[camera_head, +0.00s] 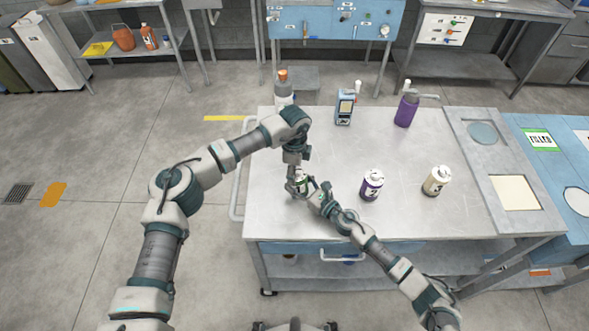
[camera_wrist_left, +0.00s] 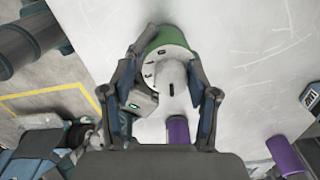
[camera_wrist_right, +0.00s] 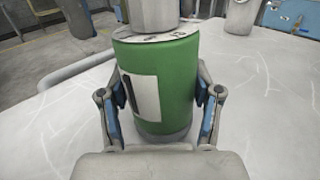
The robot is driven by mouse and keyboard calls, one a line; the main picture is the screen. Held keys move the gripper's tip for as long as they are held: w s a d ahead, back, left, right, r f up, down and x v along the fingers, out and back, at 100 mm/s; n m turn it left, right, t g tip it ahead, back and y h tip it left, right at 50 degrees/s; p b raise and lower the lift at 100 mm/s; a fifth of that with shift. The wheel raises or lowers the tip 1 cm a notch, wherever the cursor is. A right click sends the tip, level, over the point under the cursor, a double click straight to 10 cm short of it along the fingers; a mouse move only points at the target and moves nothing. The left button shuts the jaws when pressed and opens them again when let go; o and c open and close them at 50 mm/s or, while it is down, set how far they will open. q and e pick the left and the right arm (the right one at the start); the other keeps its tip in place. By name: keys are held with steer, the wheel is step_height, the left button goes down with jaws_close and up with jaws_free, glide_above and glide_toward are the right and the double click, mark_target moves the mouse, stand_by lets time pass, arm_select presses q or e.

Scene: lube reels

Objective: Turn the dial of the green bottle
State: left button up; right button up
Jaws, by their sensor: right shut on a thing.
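The green bottle (camera_head: 302,188) stands on the grey table near its left front, partly hidden by both grippers. My right gripper (camera_wrist_right: 158,112) is shut on its green body (camera_wrist_right: 172,80), one blue-padded finger on each side. The bottle's pale dial (camera_wrist_left: 172,76) is on top. In the right wrist view, the dial's grey lower part (camera_wrist_right: 154,14) shows at the top edge. My left gripper (camera_wrist_left: 166,85) comes from above, its fingers apart on either side of the dial. In the head view the left gripper (camera_head: 296,178) hides the dial.
A purple bottle (camera_head: 371,186) and a cream bottle (camera_head: 437,181) stand right of the grippers. Behind are an orange-capped bottle (camera_head: 284,92), a blue container (camera_head: 344,108) and a purple pump bottle (camera_head: 406,110). The table's middle is clear.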

arm_select(q)
steer(key=shift+w+d, duration=0.1)
steer(key=shift+d, duration=0.05)
arm_select(e)
steer(key=shift+f, duration=0.15)
steer(key=shift+s+a, duration=0.1)
arm_select(q)
steer(key=shift+r, duration=0.3)
step_height(320, 180, up, 11)
steer(key=shift+r, duration=0.15)
arm_select(e)
steer(key=shift+a, duration=0.15)
arm_select(q)
steer(key=shift+w+d, duration=0.1)
arm_select(e)
steer(key=o, duration=1.4)
steer(key=shift+o, duration=0.2)
